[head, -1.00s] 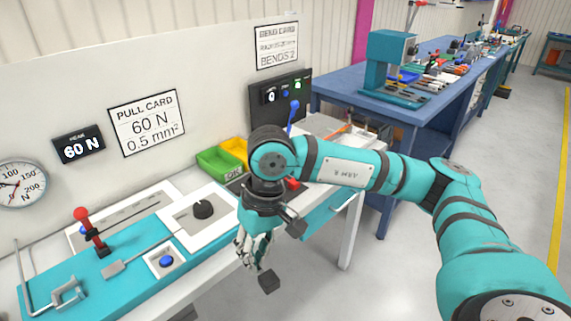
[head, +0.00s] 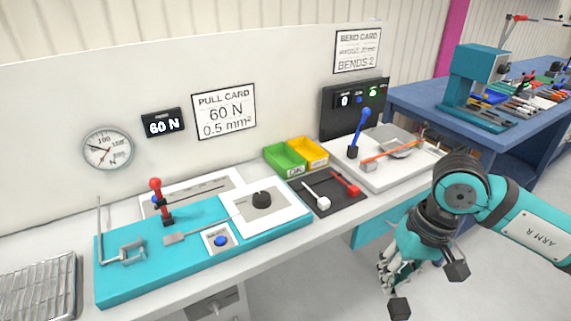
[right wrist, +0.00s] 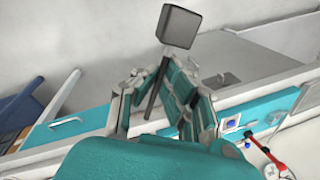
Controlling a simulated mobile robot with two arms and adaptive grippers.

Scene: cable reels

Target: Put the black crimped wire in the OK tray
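The OK tray (head: 296,171) is a green bin at the back of the bench, left of a yellow bin. My right gripper (head: 428,289) hangs in front of the bench's front edge, low at the right, apart from the bench. My left gripper is out of view.
A black mat (head: 334,210) with a white-ended and a red-ended piece lies before the bins. Right of it stands a white board (head: 372,182) with a blue lever (head: 361,130). A red lever (head: 158,200) stands on the teal fixture (head: 120,283). A wire rack (head: 40,285) is far left.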

